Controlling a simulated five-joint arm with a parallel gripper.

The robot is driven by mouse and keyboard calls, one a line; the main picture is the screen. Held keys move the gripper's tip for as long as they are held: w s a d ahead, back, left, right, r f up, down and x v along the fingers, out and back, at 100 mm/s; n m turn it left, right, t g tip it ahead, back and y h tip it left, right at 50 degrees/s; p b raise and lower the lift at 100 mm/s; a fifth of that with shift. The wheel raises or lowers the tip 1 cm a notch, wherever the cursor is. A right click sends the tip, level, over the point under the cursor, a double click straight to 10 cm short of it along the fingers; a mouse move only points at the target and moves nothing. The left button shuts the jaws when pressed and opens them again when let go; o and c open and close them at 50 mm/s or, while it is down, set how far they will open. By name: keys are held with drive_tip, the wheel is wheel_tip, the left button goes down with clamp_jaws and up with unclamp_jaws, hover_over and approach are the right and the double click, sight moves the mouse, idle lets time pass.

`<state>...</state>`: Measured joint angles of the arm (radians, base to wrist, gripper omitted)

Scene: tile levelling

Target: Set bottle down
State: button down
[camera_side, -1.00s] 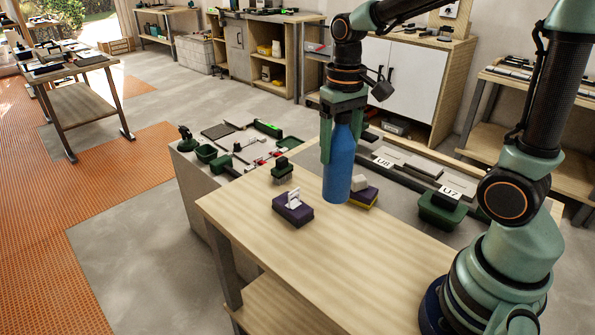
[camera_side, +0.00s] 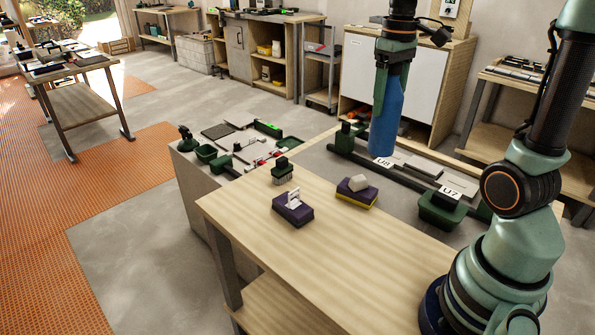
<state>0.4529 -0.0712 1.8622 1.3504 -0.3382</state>
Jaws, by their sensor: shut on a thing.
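A blue bottle (camera_side: 386,122) hangs upright, tilted only slightly, in my gripper (camera_side: 390,85). The gripper's green fingers are shut on the bottle's upper part, pointing down. In the picture the bottle's base overlaps the grey board with the U8 label (camera_side: 383,162), beyond the wooden table (camera_side: 320,255). Its base appears raised, though the exact height cannot be told from this view.
A purple-and-yellow sponge block (camera_side: 357,192), a dark purple block (camera_side: 293,208) and a green-handled brush (camera_side: 283,172) sit on the table's far part. A green tub (camera_side: 441,208) stands at right. The table's front and middle are clear.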

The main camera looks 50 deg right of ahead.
drive_tip(key=s+d+r, duration=0.3)
drive_tip(key=d, duration=0.2)
wheel_tip(320, 180, down, 20)
idle(0.4)
unclamp_jaws()
drive_tip(key=shift+f, duration=0.1)
